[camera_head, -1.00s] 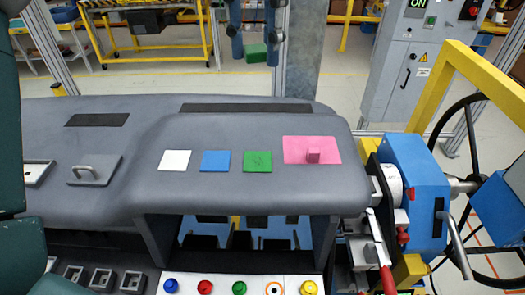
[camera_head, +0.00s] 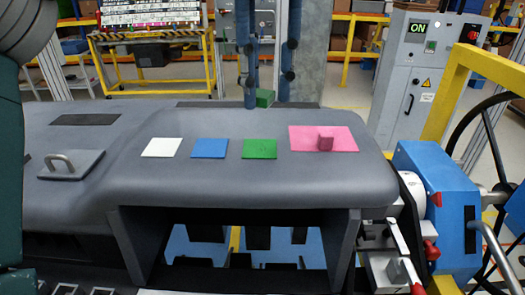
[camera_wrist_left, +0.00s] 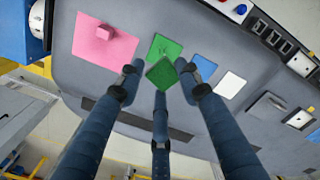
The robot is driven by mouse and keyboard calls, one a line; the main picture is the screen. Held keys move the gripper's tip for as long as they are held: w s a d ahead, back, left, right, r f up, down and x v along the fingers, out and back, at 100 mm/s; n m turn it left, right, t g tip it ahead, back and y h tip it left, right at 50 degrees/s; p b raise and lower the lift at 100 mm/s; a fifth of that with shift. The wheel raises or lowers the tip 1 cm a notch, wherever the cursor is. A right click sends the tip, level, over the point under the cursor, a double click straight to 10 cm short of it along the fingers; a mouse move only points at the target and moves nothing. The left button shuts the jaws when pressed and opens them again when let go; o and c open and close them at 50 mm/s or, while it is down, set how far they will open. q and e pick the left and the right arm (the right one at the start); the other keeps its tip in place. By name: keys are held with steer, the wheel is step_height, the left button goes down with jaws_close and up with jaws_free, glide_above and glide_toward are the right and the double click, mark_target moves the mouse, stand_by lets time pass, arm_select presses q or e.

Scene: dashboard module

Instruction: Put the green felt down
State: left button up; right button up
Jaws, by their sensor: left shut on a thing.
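My left gripper (camera_head: 266,88) hangs into the head view from the top, beyond the dashboard's far edge. Its blue fingers are shut on the green felt (camera_head: 265,98), a small green piece. In the left wrist view the felt (camera_wrist_left: 161,73) sits between the fingertips, tilted against the squares below. A flat green square (camera_head: 260,149) lies on the grey dashboard (camera_head: 230,183). It also shows in the left wrist view (camera_wrist_left: 165,46), partly covered by the held felt. The felt looks raised above the dashboard. My right gripper is not in view.
A blue square (camera_head: 210,148) and a white square (camera_head: 162,147) lie left of the green square. A pink sheet (camera_head: 305,137) with a pink block (camera_head: 325,143) lies to its right. A metal handle (camera_head: 66,163) rises at the left. Blue machinery (camera_head: 440,205) stands at the right.

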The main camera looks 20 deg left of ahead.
mark_target(261, 93)
arm_select(q)
step_height(261, 93, down, 2)
steer(key=shift+f, duration=0.45)
steer(key=shift+s+f, duration=0.15)
steer(key=shift+f, duration=0.5)
step_height(261, 93, down, 3)
steer(key=shift+f, duration=0.1)
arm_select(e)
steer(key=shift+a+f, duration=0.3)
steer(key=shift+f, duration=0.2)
arm_select(q)
steer(key=shift+f+b, duration=0.1)
steer(key=shift+b, duration=0.2)
steer(key=o, duration=0.7)
steer(key=shift+o, duration=0.2)
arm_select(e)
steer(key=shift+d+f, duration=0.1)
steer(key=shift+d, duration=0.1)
